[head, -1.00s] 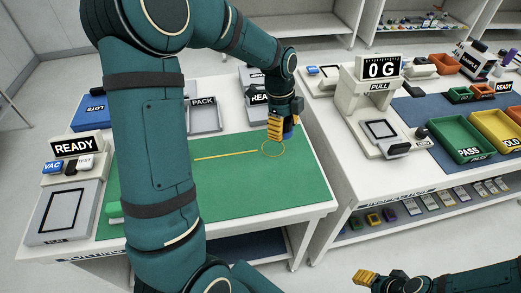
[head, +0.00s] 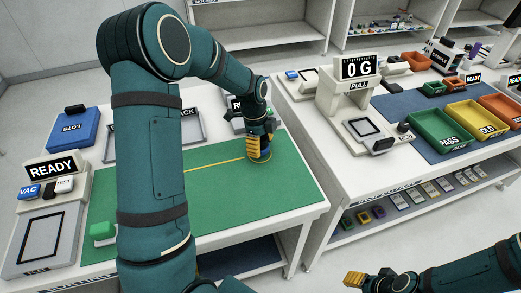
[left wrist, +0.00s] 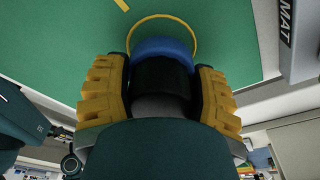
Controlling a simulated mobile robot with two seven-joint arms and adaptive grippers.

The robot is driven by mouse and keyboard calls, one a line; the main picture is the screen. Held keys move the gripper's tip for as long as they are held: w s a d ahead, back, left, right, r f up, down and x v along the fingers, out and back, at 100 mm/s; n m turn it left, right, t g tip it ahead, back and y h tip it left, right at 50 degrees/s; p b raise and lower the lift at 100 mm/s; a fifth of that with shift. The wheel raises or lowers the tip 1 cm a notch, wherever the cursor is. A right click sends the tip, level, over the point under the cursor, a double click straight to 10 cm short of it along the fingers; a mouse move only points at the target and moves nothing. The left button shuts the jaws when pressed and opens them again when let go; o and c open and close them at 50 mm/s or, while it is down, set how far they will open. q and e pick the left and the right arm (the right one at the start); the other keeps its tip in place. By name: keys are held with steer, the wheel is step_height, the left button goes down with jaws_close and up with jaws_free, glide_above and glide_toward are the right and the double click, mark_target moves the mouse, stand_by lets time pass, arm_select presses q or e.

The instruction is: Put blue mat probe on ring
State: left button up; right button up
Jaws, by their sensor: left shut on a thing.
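The blue mat probe (left wrist: 165,47) has a blue rounded end and a black body, seen in the left wrist view. My left gripper (head: 258,150) is shut on its black body, with a yellow finger on each side (left wrist: 160,88). The ring (left wrist: 194,36) is a thin yellow circle on the green mat; it also shows in the head view (head: 270,160), partly hidden by the gripper. The blue end overlaps the ring's near part in the wrist view; I cannot tell whether it touches the mat. My right gripper (head: 355,280) is low at the right, away from the ring.
A READY stand (head: 52,168) stands at the left. A pull gauge (head: 355,90) and coloured trays stand on the right bench.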

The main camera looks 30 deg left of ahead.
arm_select(q)
steer(key=shift+f, duration=0.95)
steer(key=shift+f, duration=0.2)
steer(key=o, duration=1.3)
steer(key=shift+c, duration=0.2)
steer(key=shift+r, duration=0.1)
steer(key=shift+r, duration=0.2)
steer(key=r, duration=0.4)
steer(key=a+r+p, duration=0.1)
steer(key=r, duration=0.2)
steer(key=r+p, duration=0.1)
steer(key=r, duration=0.3)
steer(key=shift+s+a+r, duration=0.1)
steer(key=shift+a+r, duration=0.25)
steer(key=shift+a, duration=0.05)
